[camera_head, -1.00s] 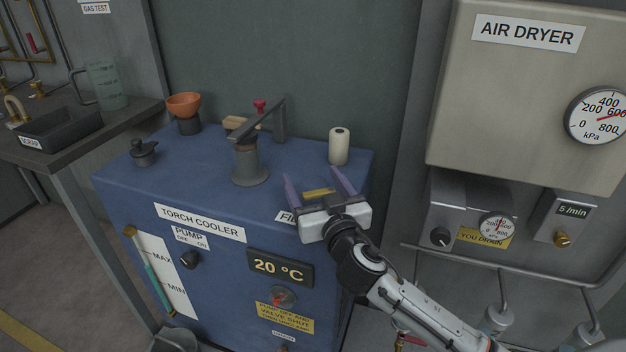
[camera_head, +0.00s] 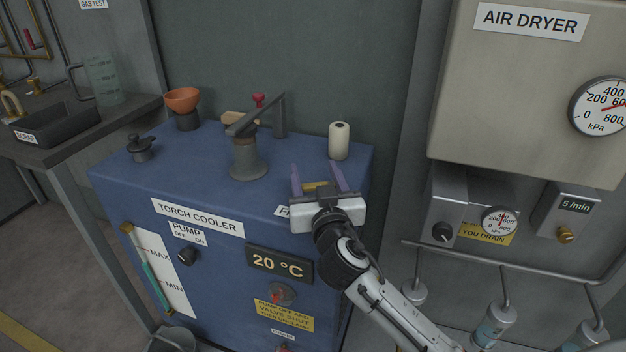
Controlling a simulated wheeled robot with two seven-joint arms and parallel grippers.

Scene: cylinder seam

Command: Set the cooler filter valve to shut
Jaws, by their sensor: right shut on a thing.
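The blue torch cooler (camera_head: 110,185) stands in the middle, with a partly covered label starting "FI" (camera_head: 284,211) at its top right front edge. My right gripper (camera_head: 317,178) is over that corner, its two purple fingers pointing away. It is shut on a yellow bar (camera_head: 316,186), which looks like the filter valve handle. The valve body and most of the label are hidden by the gripper, so I cannot tell the valve's setting. My left gripper is not in view.
A pale roll (camera_head: 339,141) stands just behind the gripper. A grey post with an arm (camera_head: 248,158) and an orange funnel (camera_head: 183,100) are on the cooler top. The front has a pump knob (camera_head: 187,256) and a red-marked dial (camera_head: 282,294). The air dryer (camera_head: 480,110) is at right.

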